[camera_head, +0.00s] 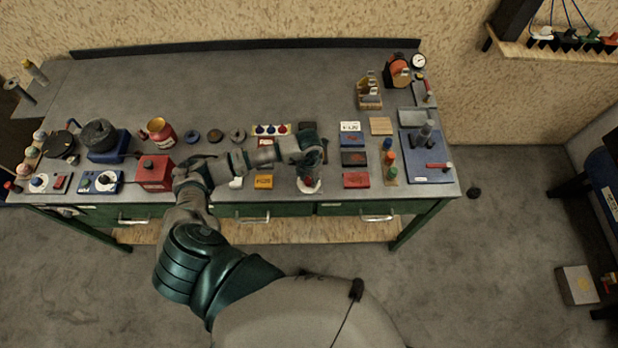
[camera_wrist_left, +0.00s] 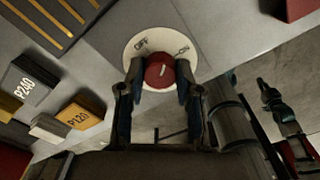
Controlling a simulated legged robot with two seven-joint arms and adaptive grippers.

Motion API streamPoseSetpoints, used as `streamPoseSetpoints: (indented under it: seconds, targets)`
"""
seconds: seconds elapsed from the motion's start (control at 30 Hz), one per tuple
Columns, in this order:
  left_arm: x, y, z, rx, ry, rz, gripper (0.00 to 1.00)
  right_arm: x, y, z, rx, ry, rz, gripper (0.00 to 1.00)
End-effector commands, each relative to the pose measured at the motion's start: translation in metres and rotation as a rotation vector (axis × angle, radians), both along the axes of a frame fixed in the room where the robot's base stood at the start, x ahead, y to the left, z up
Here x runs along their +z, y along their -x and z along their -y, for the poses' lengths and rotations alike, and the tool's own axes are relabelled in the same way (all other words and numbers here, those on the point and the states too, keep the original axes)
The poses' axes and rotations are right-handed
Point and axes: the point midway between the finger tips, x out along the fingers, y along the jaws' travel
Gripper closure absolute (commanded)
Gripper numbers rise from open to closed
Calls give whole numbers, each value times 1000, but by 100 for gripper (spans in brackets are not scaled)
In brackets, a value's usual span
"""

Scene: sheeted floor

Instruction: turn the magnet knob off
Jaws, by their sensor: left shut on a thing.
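The magnet knob (camera_wrist_left: 159,70) is a red round knob with a short white mark, in the middle of a white dial (camera_wrist_left: 160,36) lettered OFF on the left and ON on the right. In the wrist view my left gripper (camera_wrist_left: 159,82) has a finger on each side of the knob and is shut on it. The white mark points upward, between the two words. In the head view the dial (camera_head: 309,187) sits near the front edge of the bench, and my left gripper (camera_head: 310,176) comes down over it, hiding most of the knob. My right gripper is not in view.
On the grey bench (camera_head: 250,85) an orange block (camera_head: 263,182) lies left of the dial and a red block (camera_head: 356,180) right of it. The wrist view shows a P240 block (camera_wrist_left: 28,85) and a P120 block (camera_wrist_left: 80,115). The back middle of the bench is clear.

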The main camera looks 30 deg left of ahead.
Motion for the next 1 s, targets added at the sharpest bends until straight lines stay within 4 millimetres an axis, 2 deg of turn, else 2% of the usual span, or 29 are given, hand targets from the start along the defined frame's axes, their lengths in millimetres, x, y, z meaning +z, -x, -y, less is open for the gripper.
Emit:
streamPoseSetpoints:
  seconds: [0.6,1.0]
  targets:
    - [3,-3,-1,577,2,9,100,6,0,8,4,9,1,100]
    - [3,-3,-2,837,1,12,100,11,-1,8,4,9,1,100]
